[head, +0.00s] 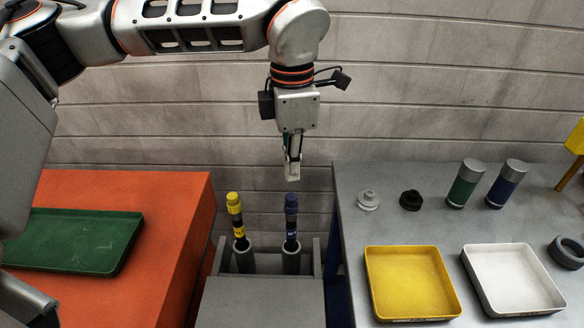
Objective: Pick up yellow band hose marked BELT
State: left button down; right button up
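The hose with the yellow band (235,208) stands upright, leaning slightly, in the left grey cup (244,262) of a grey holder. Its top is yellow and its lower part dark with a yellow mark; any lettering is too small to read. A similar hose with a blue band (291,212) stands in the right cup (291,260). My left gripper (292,176) points down, above and close to the blue-banded hose in the picture, right of the yellow-banded one. Its fingers show nearly edge-on and nothing shows in them. My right gripper is out of view.
An orange table (165,215) with a green tray (80,240) stands left. A grey table (350,215) at right holds a yellow tray (411,312), a white tray (520,308), a green cylinder (464,186), a blue cylinder (506,186) and small round parts. A plank wall is behind.

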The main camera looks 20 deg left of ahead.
aim_at(239, 231)
jog(key=k, duration=1)
